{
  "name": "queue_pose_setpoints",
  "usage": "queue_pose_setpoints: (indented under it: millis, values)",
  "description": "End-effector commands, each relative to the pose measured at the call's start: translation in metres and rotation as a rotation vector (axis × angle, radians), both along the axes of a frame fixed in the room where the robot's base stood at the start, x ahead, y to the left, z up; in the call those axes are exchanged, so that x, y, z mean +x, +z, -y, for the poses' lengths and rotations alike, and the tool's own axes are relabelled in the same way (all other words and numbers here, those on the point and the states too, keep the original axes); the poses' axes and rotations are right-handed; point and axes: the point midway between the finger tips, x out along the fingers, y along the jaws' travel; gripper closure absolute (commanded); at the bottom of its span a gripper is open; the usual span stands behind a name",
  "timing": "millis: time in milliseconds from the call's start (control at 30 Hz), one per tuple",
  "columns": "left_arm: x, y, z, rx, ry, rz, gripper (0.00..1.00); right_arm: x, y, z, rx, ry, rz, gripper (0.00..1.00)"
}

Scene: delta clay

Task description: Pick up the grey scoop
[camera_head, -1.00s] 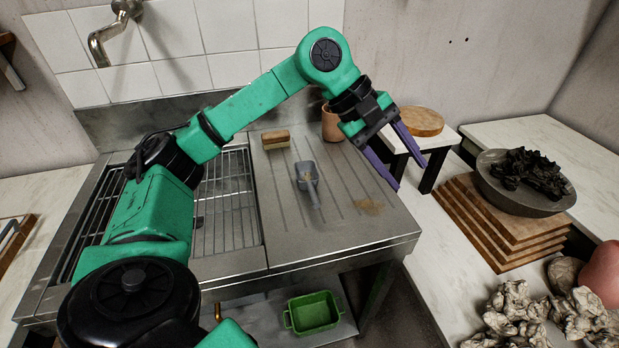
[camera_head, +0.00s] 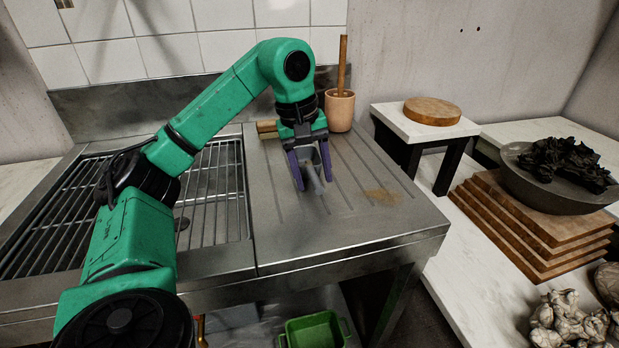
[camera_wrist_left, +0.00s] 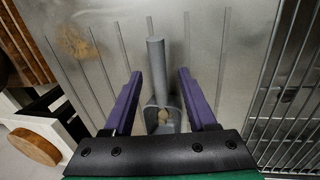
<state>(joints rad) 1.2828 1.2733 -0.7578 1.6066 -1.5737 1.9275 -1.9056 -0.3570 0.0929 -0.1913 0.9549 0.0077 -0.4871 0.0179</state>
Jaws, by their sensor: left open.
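The grey scoop (camera_head: 317,186) lies on the ridged steel drainboard, mostly hidden behind my left gripper in the head view. In the left wrist view, its handle (camera_wrist_left: 156,62) points away from the gripper's base, and its bowl, with some brownish stuff in it, is near the base. My left gripper (camera_head: 313,183) is open and points down over the scoop. Its purple fingers stand on either side of the scoop in the left wrist view, with gaps on both sides. I cannot tell the exact height of the fingertips. My right gripper is not in view.
A wooden brush-like block (camera_head: 266,128) and a terracotta pot (camera_head: 340,112) with a wooden handle stand behind the gripper. A metal rack (camera_head: 215,195) lies left. A brown stain (camera_head: 383,197) marks the drainboard, whose right side is otherwise clear. A green basin (camera_head: 315,332) sits below.

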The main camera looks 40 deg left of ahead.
Motion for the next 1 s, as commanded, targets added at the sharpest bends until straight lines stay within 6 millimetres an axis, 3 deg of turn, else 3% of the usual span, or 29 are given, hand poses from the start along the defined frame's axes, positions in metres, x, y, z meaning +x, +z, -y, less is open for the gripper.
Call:
queue_pose_setpoints:
  millis: [67,267,300,433,800,867,1000]
  values:
    - [0.001,-0.011,0.001,0.001,0.000,-0.001,0.43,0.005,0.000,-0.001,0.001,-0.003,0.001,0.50]
    - [0.002,-0.012,0.002,-0.001,0.000,0.001,0.43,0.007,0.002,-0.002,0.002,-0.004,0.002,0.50]
    - [0.002,-0.012,0.002,-0.001,0.000,0.001,0.51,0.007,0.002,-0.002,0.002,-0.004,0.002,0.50]
    - [0.002,-0.012,0.002,-0.001,0.000,0.001,1.00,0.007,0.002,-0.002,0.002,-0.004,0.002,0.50]
    - [0.002,-0.009,0.002,-0.001,-0.001,0.002,1.00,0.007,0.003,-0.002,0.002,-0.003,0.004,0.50]
    - [0.002,-0.004,0.002,-0.002,-0.001,0.003,1.00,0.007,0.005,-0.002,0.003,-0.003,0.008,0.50]
    - [0.003,0.021,0.003,-0.004,-0.002,0.006,1.00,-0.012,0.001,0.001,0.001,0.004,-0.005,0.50]
